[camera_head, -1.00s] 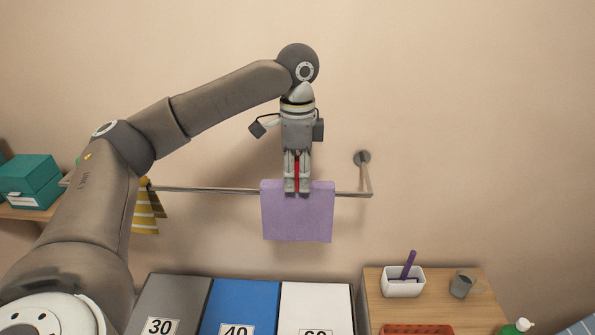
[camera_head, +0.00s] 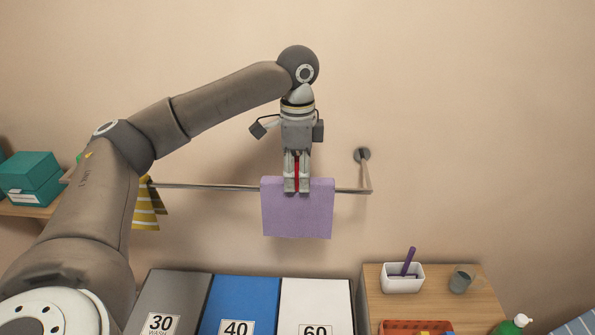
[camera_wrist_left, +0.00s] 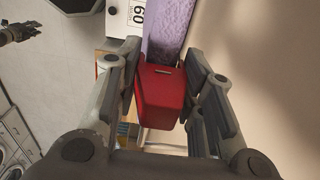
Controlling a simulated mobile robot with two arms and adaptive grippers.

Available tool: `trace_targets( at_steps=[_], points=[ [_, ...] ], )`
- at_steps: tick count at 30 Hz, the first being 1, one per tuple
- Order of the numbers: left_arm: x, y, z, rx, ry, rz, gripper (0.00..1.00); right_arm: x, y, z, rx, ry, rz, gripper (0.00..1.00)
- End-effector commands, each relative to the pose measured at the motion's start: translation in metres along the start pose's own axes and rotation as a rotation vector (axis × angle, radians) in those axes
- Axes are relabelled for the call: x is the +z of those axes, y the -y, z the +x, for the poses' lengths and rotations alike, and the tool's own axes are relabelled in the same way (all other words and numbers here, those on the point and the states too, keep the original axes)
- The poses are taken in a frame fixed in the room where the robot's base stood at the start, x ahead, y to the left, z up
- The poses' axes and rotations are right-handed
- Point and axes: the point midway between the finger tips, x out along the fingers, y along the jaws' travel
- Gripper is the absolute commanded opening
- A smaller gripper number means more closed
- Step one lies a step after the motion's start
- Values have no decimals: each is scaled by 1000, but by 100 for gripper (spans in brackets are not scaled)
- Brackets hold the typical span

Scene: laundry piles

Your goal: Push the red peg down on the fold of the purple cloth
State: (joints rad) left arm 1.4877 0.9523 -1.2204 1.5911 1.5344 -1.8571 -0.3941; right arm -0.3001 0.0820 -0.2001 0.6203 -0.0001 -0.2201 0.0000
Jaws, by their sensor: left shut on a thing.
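The purple cloth (camera_head: 298,218) hangs folded over a metal rail (camera_head: 215,187) on the wall. My left gripper (camera_head: 297,190) points down at the cloth's top fold and is shut on the red peg (camera_head: 296,168). The peg shows as a thin red strip between the fingers. In the left wrist view the red peg (camera_wrist_left: 160,92) sits between the two fingers, with the purple cloth (camera_wrist_left: 168,30) just beyond it. The peg's lower end is hidden, so I cannot tell how far it sits on the fold. A dark jointed shape, apparently my right gripper (camera_wrist_left: 18,32), shows small in that view.
A yellow striped cloth (camera_head: 147,208) hangs farther left on the rail. Below stand grey, blue and white bins (camera_head: 315,300) with number labels. A wooden surface (camera_head: 435,300) at lower right holds a white pot (camera_head: 403,281), a grey mug (camera_head: 461,280) and a red tray (camera_head: 415,327).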

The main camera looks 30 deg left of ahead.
Motion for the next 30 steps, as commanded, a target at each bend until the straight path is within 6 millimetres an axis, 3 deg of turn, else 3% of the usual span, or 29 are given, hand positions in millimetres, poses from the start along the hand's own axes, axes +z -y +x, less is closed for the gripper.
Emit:
trace_targets(
  at_steps=[9, 10, 16, 26, 30],
  points=[
    [0, 0, 4, 0, 0, 0, 22, 0, 1, -2, -1, 0, 1, 30],
    [0, 0, 4, 0, 0, 0, 37, 0, 1, -2, -1, 0, 1, 30],
    [0, 0, 4, 0, 0, 0, 61, -1, 3, -1, -3, -1, 2, 30],
    [0, 0, 2, -1, -1, 0, 61, 0, 1, -1, -1, 0, 1, 30],
    [-1, 1, -12, -3, -4, -1, 61, 0, 1, -1, -1, 0, 1, 30]
  ],
)
